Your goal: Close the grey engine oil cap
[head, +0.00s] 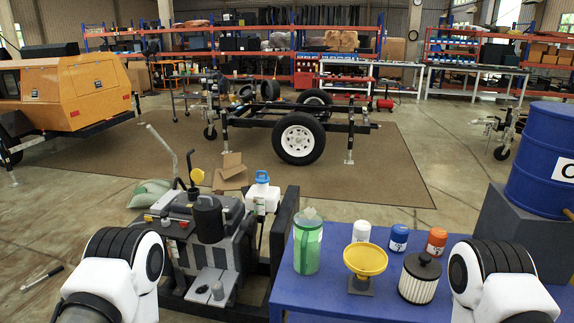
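The engine (180,235) is a grey and black unit standing on a dark frame left of the blue table. A small grey round piece (218,291), which looks like the grey oil cap, is at the front of the engine on a light grey plate (203,285). I cannot tell whether it is loose or seated. White and black links of both my arms show at the bottom left and bottom right. Neither gripper is in view.
A white container with a blue cap (262,193) stands behind the engine. A blue drum (541,165) is at right.

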